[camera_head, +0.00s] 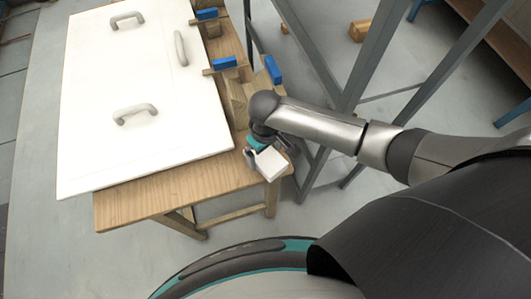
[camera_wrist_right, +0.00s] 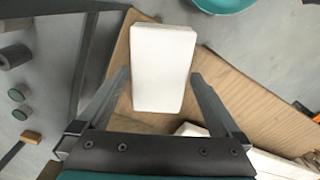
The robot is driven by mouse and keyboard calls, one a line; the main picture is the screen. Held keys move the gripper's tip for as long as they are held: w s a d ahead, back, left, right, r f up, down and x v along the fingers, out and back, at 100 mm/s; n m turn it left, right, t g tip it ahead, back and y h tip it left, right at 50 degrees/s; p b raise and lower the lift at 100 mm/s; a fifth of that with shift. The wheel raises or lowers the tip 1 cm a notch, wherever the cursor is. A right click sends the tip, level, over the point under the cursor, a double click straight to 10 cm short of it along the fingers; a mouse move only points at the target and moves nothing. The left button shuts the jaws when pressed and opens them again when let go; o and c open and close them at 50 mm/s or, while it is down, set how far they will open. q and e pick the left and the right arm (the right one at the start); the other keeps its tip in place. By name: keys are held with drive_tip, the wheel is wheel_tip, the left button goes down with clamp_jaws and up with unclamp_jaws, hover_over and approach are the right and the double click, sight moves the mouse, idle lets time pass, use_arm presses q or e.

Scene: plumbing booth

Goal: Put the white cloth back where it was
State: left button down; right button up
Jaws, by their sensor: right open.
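The white cloth (camera_head: 268,163) shows as a folded white rectangular block at the near right corner of the wooden table (camera_head: 150,199). In the right wrist view the cloth (camera_wrist_right: 163,66) lies over the wood, with its far end towards the table edge. My right gripper (camera_head: 270,152) is over that corner. Its fingers are open, one on each side of the cloth in the wrist view (camera_wrist_right: 160,76), with visible gaps. I cannot tell how far the fingertips are above the table. My left gripper is not in view.
A large white panel (camera_head: 95,75) with several grey handles covers most of the table. Blue-ended clamps (camera_head: 224,63) and wood pieces line the table's right edge. Grey metal frame legs (camera_head: 310,50) stand close to the right. The near table strip is bare.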

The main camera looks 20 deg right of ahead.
sight(265, 157)
wheel_tip(265, 157, up, 11)
drive_tip(key=p, duration=0.2)
drive_tip(key=shift+p, duration=0.4)
drive_tip(key=shift+s+f, duration=0.1)
drive_tip(key=shift+f, duration=0.05)
drive_tip(key=s+a+r+t+y, duration=0.2)
drive_tip(key=s+a+y, duration=0.15)
drive_tip(key=s, duration=0.25)
drive_tip(key=s+d+r+m+t+h, duration=0.25)
drive_tip(key=s+d, duration=0.35)
drive_tip(key=d, duration=0.4)
wheel_tip(265, 157, down, 25)
drive_tip(key=s+g+b, duration=0.2)
drive_tip(key=b, duration=0.2)
drive_tip(key=s+d+f+g+h+b, duration=0.1)
drive_tip(key=s+d+f+b, duration=0.1)
drive_tip(key=s+f, duration=1.3)
wheel_tip(265, 157, down, 3)
drive_tip(key=shift+d+f+b, duration=0.1)
drive_tip(key=shift+d+b, duration=0.15)
drive_tip(key=shift+b, duration=0.4)
